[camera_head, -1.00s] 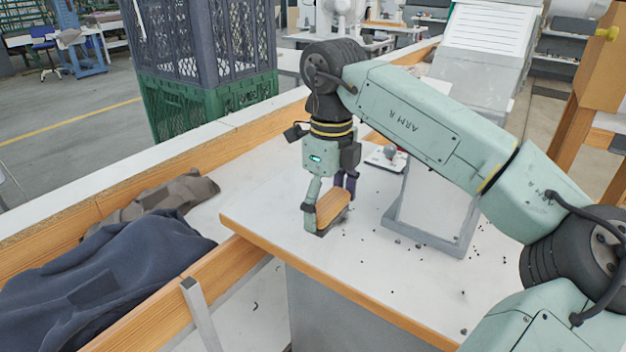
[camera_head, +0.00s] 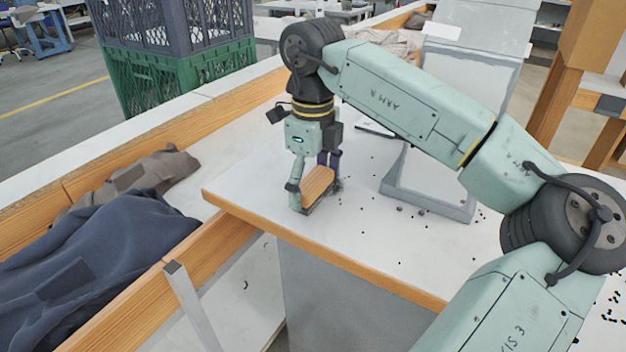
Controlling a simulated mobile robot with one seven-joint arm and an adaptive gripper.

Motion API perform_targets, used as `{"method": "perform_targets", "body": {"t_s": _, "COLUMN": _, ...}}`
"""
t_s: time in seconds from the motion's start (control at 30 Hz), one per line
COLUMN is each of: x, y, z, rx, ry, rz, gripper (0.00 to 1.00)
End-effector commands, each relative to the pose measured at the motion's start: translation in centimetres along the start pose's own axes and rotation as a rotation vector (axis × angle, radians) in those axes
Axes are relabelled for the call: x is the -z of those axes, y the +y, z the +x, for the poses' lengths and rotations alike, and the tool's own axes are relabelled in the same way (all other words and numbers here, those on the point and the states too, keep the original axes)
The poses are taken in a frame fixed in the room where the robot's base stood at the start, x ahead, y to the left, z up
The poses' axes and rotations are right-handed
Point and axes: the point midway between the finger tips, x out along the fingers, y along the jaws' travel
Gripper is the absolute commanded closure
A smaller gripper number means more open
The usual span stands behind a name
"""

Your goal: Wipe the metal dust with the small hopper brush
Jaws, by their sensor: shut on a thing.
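The small hopper brush (camera_head: 318,187) has a wooden back and dark bristles. My gripper (camera_head: 314,184) is shut on it, one finger at each side, and holds it low at the left part of the white tabletop. The bristles appear to touch the surface, though their underside is mostly hidden. Metal dust shows as dark specks and crumbs (camera_head: 400,209) scattered on the table around the grey press base and towards the front. Some dark specks lie close beside the brush.
Dark blue cloth (camera_head: 95,255) and brown cloth (camera_head: 140,180) lie in a wood-edged trough at left. Stacked crates (camera_head: 185,70) stand behind. The table's wooden front edge is close to the brush.

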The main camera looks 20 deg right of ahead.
Motion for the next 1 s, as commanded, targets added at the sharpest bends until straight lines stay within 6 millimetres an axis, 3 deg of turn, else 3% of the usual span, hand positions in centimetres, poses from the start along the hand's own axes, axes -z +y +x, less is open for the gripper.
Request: {"method": "perform_targets", "body": {"t_s": 1.0, "x": 0.0, "y": 0.0, "z": 1.2, "rx": 0.000, "ry": 0.000, "rz": 0.000, "gripper": 0.39}}
